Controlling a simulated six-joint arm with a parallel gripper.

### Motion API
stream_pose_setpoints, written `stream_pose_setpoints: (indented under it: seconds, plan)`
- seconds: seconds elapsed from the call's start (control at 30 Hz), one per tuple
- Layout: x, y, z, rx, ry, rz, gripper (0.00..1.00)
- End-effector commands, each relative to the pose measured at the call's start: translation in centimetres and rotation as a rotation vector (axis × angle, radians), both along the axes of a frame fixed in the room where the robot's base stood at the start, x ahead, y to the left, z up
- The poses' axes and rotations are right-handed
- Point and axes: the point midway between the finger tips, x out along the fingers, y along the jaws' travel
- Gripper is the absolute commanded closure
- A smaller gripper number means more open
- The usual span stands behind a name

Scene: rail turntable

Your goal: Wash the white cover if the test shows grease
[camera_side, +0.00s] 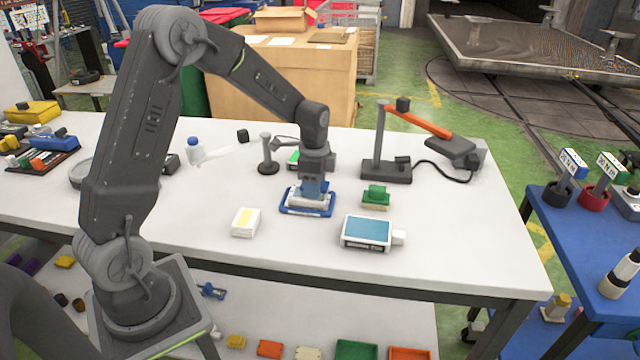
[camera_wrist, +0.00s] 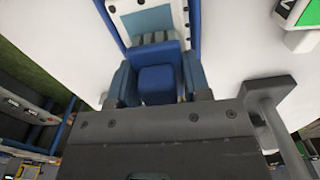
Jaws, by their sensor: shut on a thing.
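My gripper (camera_side: 312,188) points down over a blue-rimmed tray (camera_side: 287,209) in the middle of the bench. It is shut on a blue block (camera_wrist: 157,82), seen between its fingers in the wrist view. A white piece (camera_side: 322,204) lies within the blue rim, under the gripper. In the wrist view a white plate with a pale blue panel (camera_wrist: 150,22) shows beyond the block, between blue edges. Whether this white piece is the white cover, and whether the block touches it, I cannot tell. The gripper hides part of it. No grease can be made out.
A white device with a blue screen (camera_side: 368,231) stands front right, with a green block (camera_side: 376,195) behind it. A white box with yellow on top (camera_side: 245,222) is front left. An orange-armed lamp (camera_side: 418,124) stands behind right, a small grey stand (camera_side: 267,155) behind left. The bench's right end is clear.

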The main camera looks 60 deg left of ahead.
Motion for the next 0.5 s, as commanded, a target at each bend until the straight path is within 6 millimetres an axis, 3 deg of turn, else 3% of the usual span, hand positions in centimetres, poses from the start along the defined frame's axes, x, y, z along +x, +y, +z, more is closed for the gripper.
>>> stream_pose_setpoints:
  seconds: [0.5]
  plan:
    - [-3.5, 3.5, 0.0, -0.001, 0.002, 0.002, 0.78]
